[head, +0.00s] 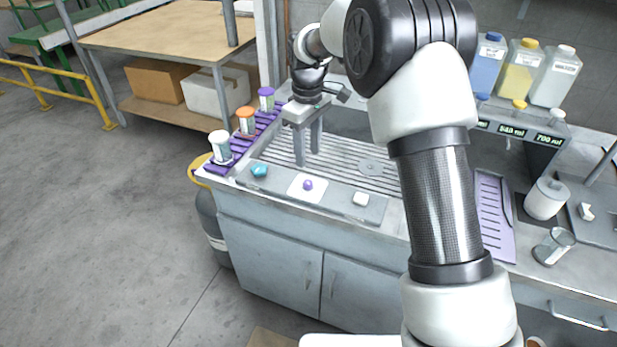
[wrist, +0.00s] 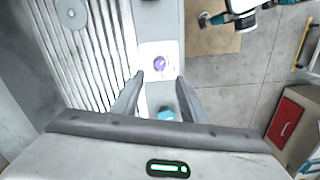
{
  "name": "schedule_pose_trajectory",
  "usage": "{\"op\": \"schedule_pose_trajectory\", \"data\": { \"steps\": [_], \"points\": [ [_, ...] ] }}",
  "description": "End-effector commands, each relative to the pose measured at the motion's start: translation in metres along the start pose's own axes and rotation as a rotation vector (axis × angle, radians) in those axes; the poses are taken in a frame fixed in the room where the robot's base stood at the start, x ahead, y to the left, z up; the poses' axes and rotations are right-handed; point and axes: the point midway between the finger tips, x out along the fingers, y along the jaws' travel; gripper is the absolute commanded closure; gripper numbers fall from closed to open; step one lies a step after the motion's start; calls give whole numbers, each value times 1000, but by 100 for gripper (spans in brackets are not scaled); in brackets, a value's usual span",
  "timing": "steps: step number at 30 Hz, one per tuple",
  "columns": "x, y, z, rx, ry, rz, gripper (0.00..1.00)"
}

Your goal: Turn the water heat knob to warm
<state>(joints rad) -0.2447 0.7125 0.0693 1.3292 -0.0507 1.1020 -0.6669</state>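A grey control strip (head: 330,196) runs along the front of the sink counter. On it are a teal knob (head: 259,170) at the left, a small purple knob (head: 308,185) on a white square plate, and a white knob (head: 361,199) at the right. No readable label shows which is the water heat knob. My gripper (head: 307,158) is open and empty, pointing down near the strip. In the wrist view, the purple knob (wrist: 159,62) sits just beyond my fingertips (wrist: 160,77), and the teal knob (wrist: 166,115) shows between my fingers. My fingers appear to touch neither.
A slatted metal drain (head: 340,160) lies behind the strip. Lidded containers, including an orange-topped one (head: 246,121), stand on a purple rack at the left. Coloured bottles (head: 522,70) stand at the back right, and a glass beaker (head: 553,246) at the right. Open floor lies left.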

Motion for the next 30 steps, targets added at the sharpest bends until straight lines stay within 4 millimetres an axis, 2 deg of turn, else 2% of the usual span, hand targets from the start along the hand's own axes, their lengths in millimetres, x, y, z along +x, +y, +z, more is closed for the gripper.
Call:
{"op": "schedule_pose_trajectory", "data": {
  "steps": [1, 6, 12, 18, 27, 30],
  "points": [
    [13, -1, 1, 0, -4, -3, 60],
    [50, -1, 1, -1, -3, -3, 60],
    [82, -1, 0, 0, -1, -1, 60],
    [97, 0, 0, 0, 0, 0, 60],
    [99, 0, 0, 0, 0, 0, 60],
    [99, 0, 0, 0, 1, 0, 77]
  ]
}}
